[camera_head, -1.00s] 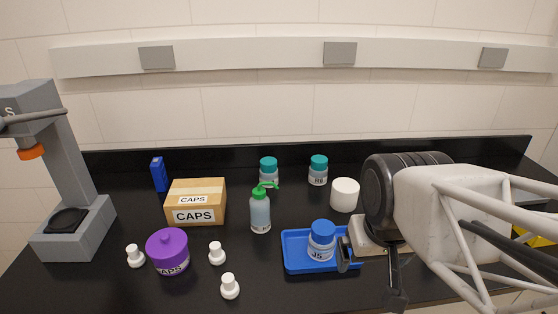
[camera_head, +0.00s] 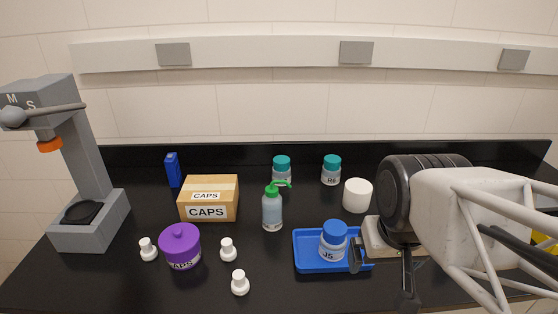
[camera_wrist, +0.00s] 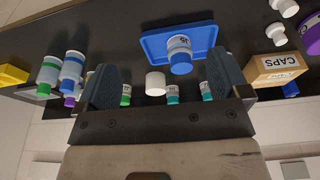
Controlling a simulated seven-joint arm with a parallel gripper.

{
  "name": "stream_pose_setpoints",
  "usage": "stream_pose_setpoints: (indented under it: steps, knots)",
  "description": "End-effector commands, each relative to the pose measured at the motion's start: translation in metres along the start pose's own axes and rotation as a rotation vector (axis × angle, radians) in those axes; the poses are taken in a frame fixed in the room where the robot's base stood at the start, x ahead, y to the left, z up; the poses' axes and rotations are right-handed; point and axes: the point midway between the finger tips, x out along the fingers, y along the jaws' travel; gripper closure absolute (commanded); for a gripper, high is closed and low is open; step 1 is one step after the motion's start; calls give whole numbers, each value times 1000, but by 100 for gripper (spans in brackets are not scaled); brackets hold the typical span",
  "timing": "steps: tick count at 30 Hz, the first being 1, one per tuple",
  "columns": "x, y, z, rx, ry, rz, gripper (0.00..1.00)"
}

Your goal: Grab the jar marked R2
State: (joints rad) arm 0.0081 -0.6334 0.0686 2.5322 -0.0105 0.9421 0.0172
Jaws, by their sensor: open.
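No label reads clearly as R2. One teal-lidded jar (camera_head: 331,171) stands at the back with a label that looks like R6. Another teal-lidded jar (camera_head: 282,166) stands left of it, its label mostly hidden by the green-topped squeeze bottle. A blue-lidded jar (camera_head: 333,241) marked J5 stands in the blue tray (camera_head: 308,265). My gripper (camera_head: 382,268) is open and empty just right of that jar. In the wrist view, my gripper's fingers (camera_wrist: 165,72) are apart. Blue-lidded jars (camera_wrist: 72,70) and a green-lidded jar (camera_wrist: 125,95) show there, labels unreadable.
A white cylinder (camera_head: 357,196) stands behind the tray. The squeeze bottle (camera_head: 272,211), CAPS box (camera_head: 208,212), purple-lidded jar (camera_head: 180,247) and small white stoppers (camera_head: 228,250) are to the left. A grey press (camera_head: 95,214) stands far left. My arm hides the right side.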

Motion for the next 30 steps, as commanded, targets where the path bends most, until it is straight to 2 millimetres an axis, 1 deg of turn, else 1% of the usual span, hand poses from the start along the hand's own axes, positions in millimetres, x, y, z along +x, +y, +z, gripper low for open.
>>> stream_pose_setpoints:
  steps: [1, 2, 3, 11, 14, 17, 20, 23, 30]
  knots:
    - [0, 0, 0, 0, 0, 0, 6]
    - [0, 0, 0, 0, 0, 0, 1]
    - [0, 0, 0, 0, 0, 0, 0]
    - [0, 0, -2, -3, -1, 0, 0]
    - [-1, -1, -7, -15, -3, -1, 0]
    - [-3, -2, -17, -41, -7, -1, 0]
    - [-5, -4, -33, -81, -15, -3, 0]
    - [-6, -6, -54, -134, -24, -6, 0]
    - [-7, -15, -113, -284, -47, -14, 0]
